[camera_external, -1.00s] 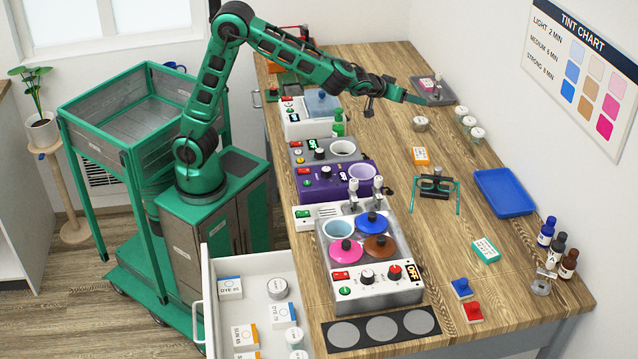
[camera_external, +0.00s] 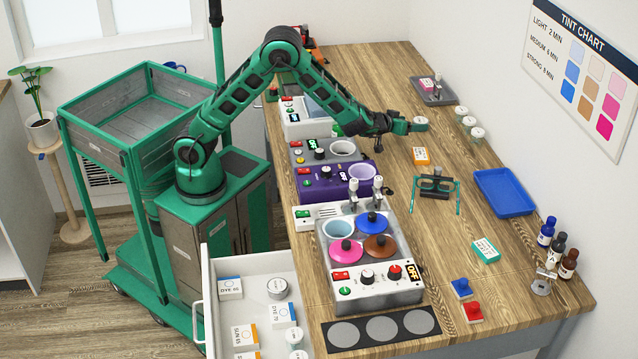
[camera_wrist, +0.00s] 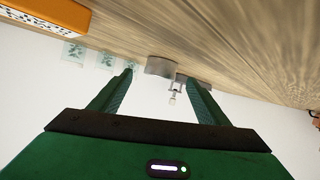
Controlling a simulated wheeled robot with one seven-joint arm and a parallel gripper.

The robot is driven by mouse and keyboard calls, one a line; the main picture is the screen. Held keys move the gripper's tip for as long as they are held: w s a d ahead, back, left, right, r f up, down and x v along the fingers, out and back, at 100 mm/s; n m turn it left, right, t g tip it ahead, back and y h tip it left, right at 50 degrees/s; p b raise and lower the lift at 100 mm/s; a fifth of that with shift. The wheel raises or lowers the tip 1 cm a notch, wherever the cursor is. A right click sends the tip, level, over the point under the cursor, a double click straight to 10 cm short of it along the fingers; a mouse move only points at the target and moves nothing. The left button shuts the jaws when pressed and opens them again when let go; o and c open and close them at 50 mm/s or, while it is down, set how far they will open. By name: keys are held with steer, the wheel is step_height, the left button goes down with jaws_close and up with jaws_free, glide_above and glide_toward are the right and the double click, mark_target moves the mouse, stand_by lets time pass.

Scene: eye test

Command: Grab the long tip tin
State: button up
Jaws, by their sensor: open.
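An orange-and-white box (camera_external: 421,156) lies in front of my gripper and also shows in the wrist view (camera_wrist: 45,14). A grey tray (camera_external: 440,99) is behind. A wire stand (camera_external: 436,187) and a blue tray (camera_external: 504,192) are nearer the front. Dye machines line the left side.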

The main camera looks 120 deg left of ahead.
mark_target(418, 122)
steer(key=shift+x, duration=2.4)
steer(key=shift+c, duration=0.5)
steer(key=c, duration=1)
steer(key=shift+c, duration=0.2)
steer(key=shift+r, duration=0.1)
